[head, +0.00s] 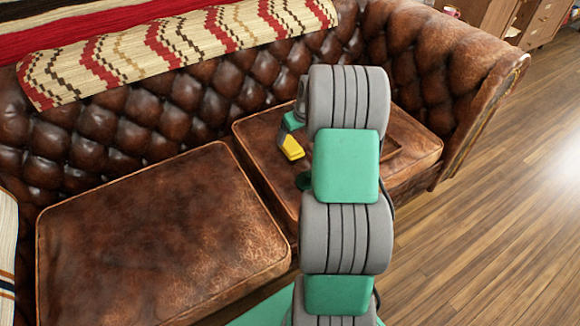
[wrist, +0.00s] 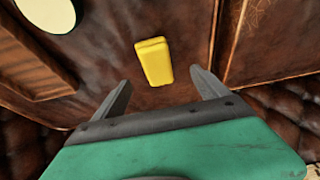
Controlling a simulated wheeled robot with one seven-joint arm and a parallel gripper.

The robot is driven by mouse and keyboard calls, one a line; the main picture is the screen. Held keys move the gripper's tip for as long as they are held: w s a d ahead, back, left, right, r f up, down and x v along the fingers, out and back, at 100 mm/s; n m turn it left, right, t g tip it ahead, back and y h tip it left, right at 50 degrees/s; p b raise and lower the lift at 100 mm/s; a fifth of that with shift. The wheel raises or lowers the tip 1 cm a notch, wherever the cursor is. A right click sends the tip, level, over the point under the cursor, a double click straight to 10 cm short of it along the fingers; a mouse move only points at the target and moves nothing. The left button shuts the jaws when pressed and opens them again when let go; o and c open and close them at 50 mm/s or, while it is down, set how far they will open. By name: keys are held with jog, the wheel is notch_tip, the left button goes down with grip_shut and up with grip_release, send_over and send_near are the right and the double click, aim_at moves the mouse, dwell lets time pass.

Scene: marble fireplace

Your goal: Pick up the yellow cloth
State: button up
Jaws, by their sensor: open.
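The yellow cloth (wrist: 154,62) looks like a small folded block in the wrist view. It lies on the brown leather seat cushion, ahead of my gripper (wrist: 160,88) and roughly between the lines of its two fingers. The fingers are spread apart with nothing between them, and a gap shows between them and the cloth. In the head view the yellow cloth (head: 292,147) is small and partly covered by my arm, on the right seat cushion (head: 262,128). My gripper is mostly hidden behind my arm there.
A wooden tray-like object (wrist: 30,65) and a pale round item (wrist: 48,14) lie left of the cloth in the wrist view. The sofa's tufted backrest (head: 150,110) and right armrest (head: 440,65) border the cushions. The left cushion (head: 155,235) is bare.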

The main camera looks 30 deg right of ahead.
aim_at(291, 145)
jog(key=b+x, duration=0.1)
jog(key=x, duration=0.2)
jog(key=b+x, duration=0.1)
jog(key=x, duration=0.5)
jog(key=shift+d+b, duration=0.35)
jog(key=shift+b, duration=0.05)
jog(key=shift+c, duration=0.5)
jog(key=c, duration=1.4)
